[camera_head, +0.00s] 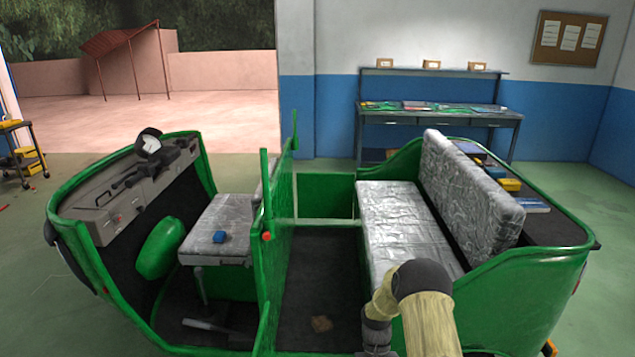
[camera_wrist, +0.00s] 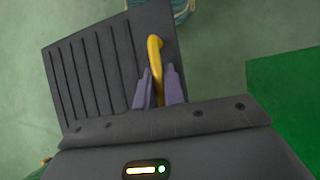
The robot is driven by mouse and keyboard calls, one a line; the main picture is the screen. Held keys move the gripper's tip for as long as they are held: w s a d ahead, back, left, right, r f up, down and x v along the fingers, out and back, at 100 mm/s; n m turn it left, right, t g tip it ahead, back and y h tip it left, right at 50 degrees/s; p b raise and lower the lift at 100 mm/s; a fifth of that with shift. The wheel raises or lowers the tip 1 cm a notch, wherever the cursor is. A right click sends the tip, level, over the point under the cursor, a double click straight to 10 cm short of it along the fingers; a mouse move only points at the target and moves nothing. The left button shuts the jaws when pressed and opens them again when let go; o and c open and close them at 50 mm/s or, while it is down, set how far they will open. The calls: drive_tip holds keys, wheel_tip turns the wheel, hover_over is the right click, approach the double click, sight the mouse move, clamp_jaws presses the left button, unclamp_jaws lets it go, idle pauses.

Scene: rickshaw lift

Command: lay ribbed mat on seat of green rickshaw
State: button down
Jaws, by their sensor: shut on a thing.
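The green rickshaw (camera_head: 325,193) fills the middle of the head view. Its long rear seat (camera_head: 402,215) has a shiny silver cover and is bare where I see it. Its small front seat (camera_head: 222,225) is also silver, with a small blue object (camera_head: 220,237) on it. In the wrist view the dark grey ribbed mat (camera_wrist: 88,72) hangs or lies before my gripper (camera_wrist: 159,88), whose purple fingers are shut on a yellow handle (camera_wrist: 155,55) that appears to belong to the mat. In the head view my gripper and the mat are hidden.
The rear seat's backrest (camera_head: 472,190) stands upright at its right. Behind it a rear shelf (camera_head: 535,222) carries several small items. A green surface (camera_wrist: 290,100) lies close at the right in the wrist view. A workbench (camera_head: 440,115) stands at the back wall.

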drive_tip(key=s+f, duration=0.3)
drive_tip(key=f, duration=0.9)
drive_tip(key=shift+s+f, duration=0.2)
drive_tip(key=shift+f, duration=0.1)
